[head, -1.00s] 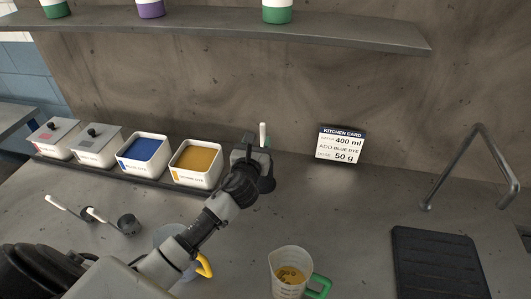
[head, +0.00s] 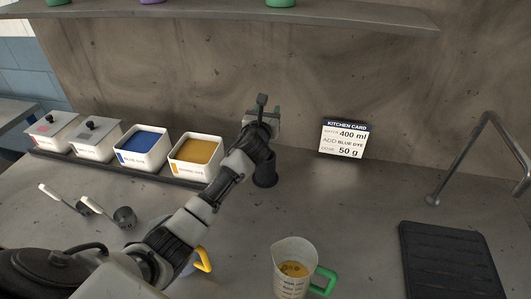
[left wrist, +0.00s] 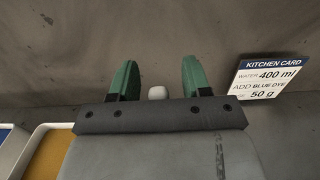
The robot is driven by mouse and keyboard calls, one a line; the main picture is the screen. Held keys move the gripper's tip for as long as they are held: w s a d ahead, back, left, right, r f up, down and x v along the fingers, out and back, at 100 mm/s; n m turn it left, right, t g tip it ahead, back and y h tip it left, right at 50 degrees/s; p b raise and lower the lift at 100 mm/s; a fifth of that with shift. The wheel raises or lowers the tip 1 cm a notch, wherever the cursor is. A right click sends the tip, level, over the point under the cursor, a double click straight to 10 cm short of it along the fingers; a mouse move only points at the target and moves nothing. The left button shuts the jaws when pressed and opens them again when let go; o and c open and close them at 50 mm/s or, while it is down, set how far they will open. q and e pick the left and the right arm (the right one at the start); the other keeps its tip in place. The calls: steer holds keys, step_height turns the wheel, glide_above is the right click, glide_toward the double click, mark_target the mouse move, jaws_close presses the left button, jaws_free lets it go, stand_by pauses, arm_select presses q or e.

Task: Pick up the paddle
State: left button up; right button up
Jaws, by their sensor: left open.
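In the left wrist view, a small pale rounded tip, likely the paddle's handle end (left wrist: 157,92), shows between the two green fingers of my left gripper (left wrist: 156,82). The fingers are apart, with a gap on each side of the tip. In the head view, my left gripper (head: 264,109) is above a dark round holder (head: 265,179) near the back wall. A dark upright stick shows at the gripper; I cannot tell whether it is the handle or a finger. The paddle's lower part is hidden. My right gripper is not in view.
Tubs of blue dye (head: 143,164) and orange dye (head: 195,177) stand left. Two scoops (head: 124,216) lie in front. A kitchen card (head: 344,138) leans on the wall. A measuring jug (head: 292,285), black mat (head: 447,262) and tap (head: 433,198) are right.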

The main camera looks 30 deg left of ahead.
arm_select(q)
steer(key=shift+s, duration=0.1)
steer(key=shift+c, duration=0.2)
steer(key=shift+r, duration=0.1)
steer(key=shift+c, duration=1.1)
jaws_close()
